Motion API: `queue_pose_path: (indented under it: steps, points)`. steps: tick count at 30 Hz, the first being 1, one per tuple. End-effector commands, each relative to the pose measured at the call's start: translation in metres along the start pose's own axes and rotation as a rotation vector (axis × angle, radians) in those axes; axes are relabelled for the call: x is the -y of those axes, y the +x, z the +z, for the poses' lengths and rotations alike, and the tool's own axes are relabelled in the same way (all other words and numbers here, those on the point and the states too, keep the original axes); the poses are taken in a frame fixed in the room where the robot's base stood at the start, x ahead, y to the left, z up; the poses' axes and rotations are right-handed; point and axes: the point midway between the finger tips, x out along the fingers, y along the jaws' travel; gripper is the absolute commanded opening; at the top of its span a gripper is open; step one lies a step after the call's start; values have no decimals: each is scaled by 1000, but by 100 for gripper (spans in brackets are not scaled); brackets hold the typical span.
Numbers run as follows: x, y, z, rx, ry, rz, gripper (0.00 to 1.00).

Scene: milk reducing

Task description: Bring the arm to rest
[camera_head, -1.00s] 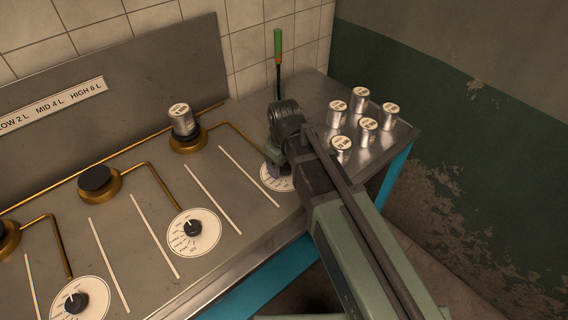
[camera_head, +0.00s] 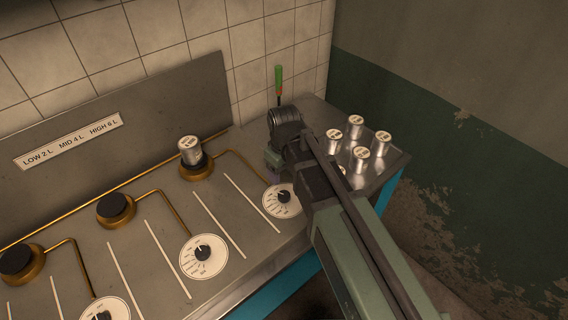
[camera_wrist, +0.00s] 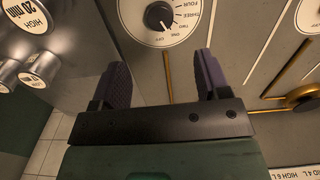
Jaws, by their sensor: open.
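My arm reaches from the lower right of the head view over the right end of the metal counter. My gripper (camera_wrist: 163,85) shows in the wrist view with its two dark purple fingers wide apart and nothing between them. A white dial with a black knob (camera_wrist: 158,15) lies beyond the fingertips, apart from them. The same dial (camera_head: 284,198) shows in the head view, just left of my arm's end. In the head view the fingers are mostly hidden behind my wrist.
Several labelled metal canisters (camera_head: 361,158) stand on the counter's right end, close to my arm. Another canister (camera_head: 190,151) sits on the right brass burner. Two burners to the left are empty, including the middle one (camera_head: 116,208). A green-handled tool (camera_head: 279,82) stands behind my wrist.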

Motion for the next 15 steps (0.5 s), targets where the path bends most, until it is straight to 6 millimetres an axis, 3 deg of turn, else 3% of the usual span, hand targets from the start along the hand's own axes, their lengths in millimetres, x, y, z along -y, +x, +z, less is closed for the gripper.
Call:
queue_pose_path:
  steps: [6,8,12,15]
  points:
    - [1,0,3,0,83,0,69]
    - [4,0,35,1,237,0,69]
    - [-28,0,126,1,594,1,69]
    - [-47,0,167,1,708,1,69]
